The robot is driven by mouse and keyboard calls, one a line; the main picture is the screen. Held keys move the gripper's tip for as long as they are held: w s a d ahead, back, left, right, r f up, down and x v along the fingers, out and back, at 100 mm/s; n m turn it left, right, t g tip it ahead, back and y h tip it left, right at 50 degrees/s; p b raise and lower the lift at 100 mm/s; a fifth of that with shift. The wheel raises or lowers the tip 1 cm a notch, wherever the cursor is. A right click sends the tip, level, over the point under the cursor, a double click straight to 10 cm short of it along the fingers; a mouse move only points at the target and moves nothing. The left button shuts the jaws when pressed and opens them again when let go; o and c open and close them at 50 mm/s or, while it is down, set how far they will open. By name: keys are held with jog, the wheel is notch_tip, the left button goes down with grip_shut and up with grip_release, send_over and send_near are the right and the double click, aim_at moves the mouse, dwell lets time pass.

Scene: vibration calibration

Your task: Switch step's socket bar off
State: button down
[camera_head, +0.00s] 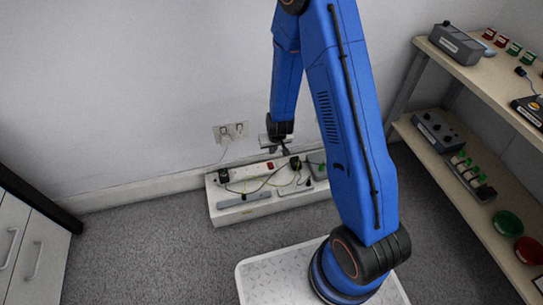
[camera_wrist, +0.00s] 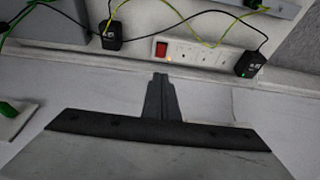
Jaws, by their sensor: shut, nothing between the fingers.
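The white socket bar (camera_head: 255,171) lies along the back of the low white step (camera_head: 228,213) against the wall. Its red rocker switch (camera_head: 270,165) also shows in the wrist view (camera_wrist: 161,49), with a small orange glow near its lower edge. My gripper (camera_wrist: 160,77) is shut and empty. In the wrist view its fingertips are just below the red switch; I cannot tell how far apart they are in depth. In the head view my gripper (camera_head: 285,149) is above the step, near the bar.
A wall socket (camera_head: 230,132) is above the step. A shelf unit (camera_head: 450,180) stands right and a white cabinet (camera_head: 25,250) left. Grey carpet in front is clear.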

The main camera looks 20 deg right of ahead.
aim_at(270, 164)
jog(key=x, duration=1.3)
jog(key=shift+s+f, duration=0.25)
jog(key=shift+f, duration=0.05)
jog(key=shift+w+f, duration=0.1)
jog(key=shift+f, duration=0.05)
dwell(0.3)
